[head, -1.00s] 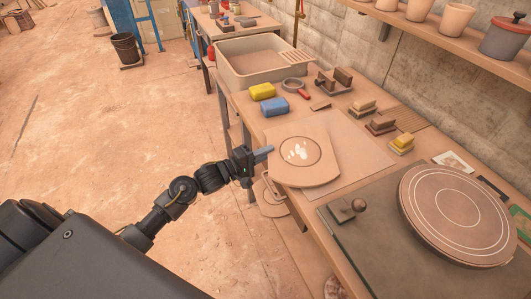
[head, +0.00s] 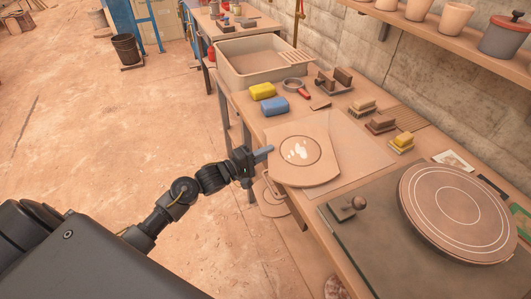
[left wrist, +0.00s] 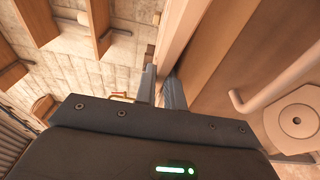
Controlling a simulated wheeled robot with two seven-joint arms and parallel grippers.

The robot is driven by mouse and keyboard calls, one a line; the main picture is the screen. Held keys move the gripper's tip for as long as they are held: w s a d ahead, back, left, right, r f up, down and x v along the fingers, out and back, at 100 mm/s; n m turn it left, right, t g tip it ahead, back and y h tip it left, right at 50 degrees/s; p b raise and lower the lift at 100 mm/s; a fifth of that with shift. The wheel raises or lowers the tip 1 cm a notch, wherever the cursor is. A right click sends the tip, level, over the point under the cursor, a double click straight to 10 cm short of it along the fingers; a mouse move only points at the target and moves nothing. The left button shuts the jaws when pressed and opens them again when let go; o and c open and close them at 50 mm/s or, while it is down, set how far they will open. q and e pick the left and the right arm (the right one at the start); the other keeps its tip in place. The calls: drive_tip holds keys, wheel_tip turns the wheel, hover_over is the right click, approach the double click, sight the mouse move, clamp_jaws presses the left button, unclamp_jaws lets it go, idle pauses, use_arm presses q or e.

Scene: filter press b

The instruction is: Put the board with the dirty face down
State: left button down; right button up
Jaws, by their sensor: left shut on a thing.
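The board (head: 318,174) is a flat tan plate with one rounded end, at the left edge of the workbench in the head view. Its upper face shows a dark ring with white smears (head: 300,151) inside it, so the marked face is up. My left gripper (head: 264,154) is at the board's left edge, shut on it. The left wrist view shows the two fingers (left wrist: 160,90) close together with a thin gap between them. Whether the board rests flat or is slightly raised is unclear. My right gripper is not in view.
A pale mat (head: 352,160) lies under and right of the board. Several brushes lie to the right. A round wheel (head: 455,235) and a dark slab (head: 375,245) fill the near bench.

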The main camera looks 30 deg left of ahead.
use_arm(q)
drive_tip(key=shift+s+d+f+g, duration=0.1)
drive_tip(key=shift+s+f+g, duration=0.1)
drive_tip(key=shift+f, duration=0.3)
drive_tip(key=shift+s+d+f+g, duration=0.1)
drive_tip(key=shift+f+g, duration=0.1)
drive_tip(key=shift+f, duration=0.3)
drive_tip(key=c, duration=1.6)
unclamp_jaws()
drive_tip(key=shift+f, duration=0.1)
drive_tip(key=shift+o, duration=0.3)
drive_tip(key=shift+s+a+f, duration=0.1)
drive_tip(key=shift+s, duration=0.1)
drive_tip(key=shift+s+a, duration=0.25)
drive_tip(key=shift+s, duration=0.1)
drive_tip(key=shift+o, duration=0.7)
drive_tip(key=r+v, duration=0.1)
drive_tip(key=v, duration=0.6)
drive_tip(key=shift+s+a+t+b, duration=0.2)
drive_tip(key=shift+a+t+b, duration=0.15)
drive_tip(key=shift+a, duration=0.1)
drive_tip(key=shift+s+a+r, duration=0.35)
drive_tip(key=shift+s+r, duration=0.05)
drive_tip(key=shift+s, duration=0.25)
